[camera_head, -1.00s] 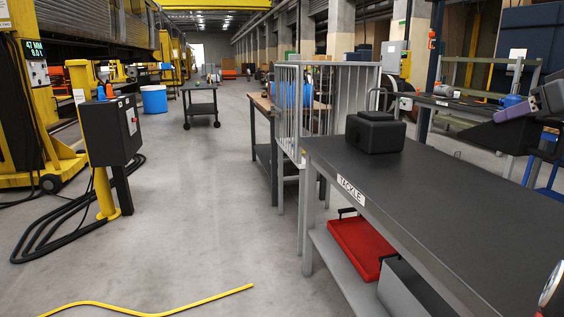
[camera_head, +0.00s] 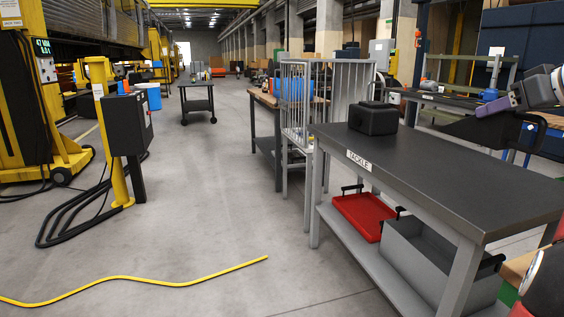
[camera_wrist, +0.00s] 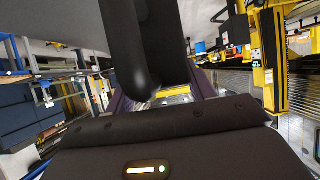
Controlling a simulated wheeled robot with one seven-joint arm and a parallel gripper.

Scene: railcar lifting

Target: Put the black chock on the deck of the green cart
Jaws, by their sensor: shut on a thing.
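My gripper (camera_head: 513,98), with purple fingers, is at the right of the head view. It is shut on a dark, wedge-like thing, which looks like the black chock (camera_head: 466,131), held out in the air by the grey table. In the wrist view the black chock (camera_wrist: 172,40) fills the top middle as a dark block with a rounded bar, between the purple fingers. A small green part (camera_head: 508,294) under a wooden surface (camera_head: 517,268) shows at the lower right; it may be the green cart, mostly hidden.
A grey table (camera_head: 440,170) labelled TACKLE bears a black block (camera_head: 373,118); its lower shelf holds a red tray (camera_head: 362,214) and a grey bin (camera_head: 425,255). A yellow hose (camera_head: 180,284) lies on the floor. A yellow post with a black box (camera_head: 125,125) stands left.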

